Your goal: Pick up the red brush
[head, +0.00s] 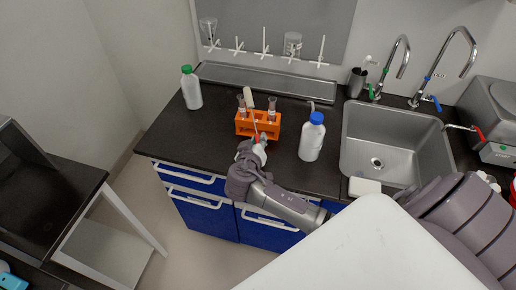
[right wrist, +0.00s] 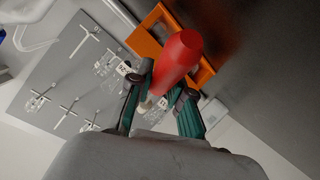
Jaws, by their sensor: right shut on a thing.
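My right gripper (head: 260,144) is at the front of the orange rack (head: 243,127) on the dark counter. In the right wrist view, my right gripper (right wrist: 164,86) is shut on the red brush (right wrist: 178,58), with its rounded red end showing large between the fingers. In the head view only a little red of the brush (head: 263,138) shows by the fingers. A thin rod with a pale tip (head: 248,97) rises above the rack; I cannot tell if it belongs to the brush. My left gripper is not in view.
Tubes stand in the rack (right wrist: 146,27). A green-capped bottle (head: 192,91) stands to the left and a blue-capped bottle (head: 312,138) close to the right. A sink (head: 375,135) is further right. A drying board (head: 280,25) with pegs is behind.

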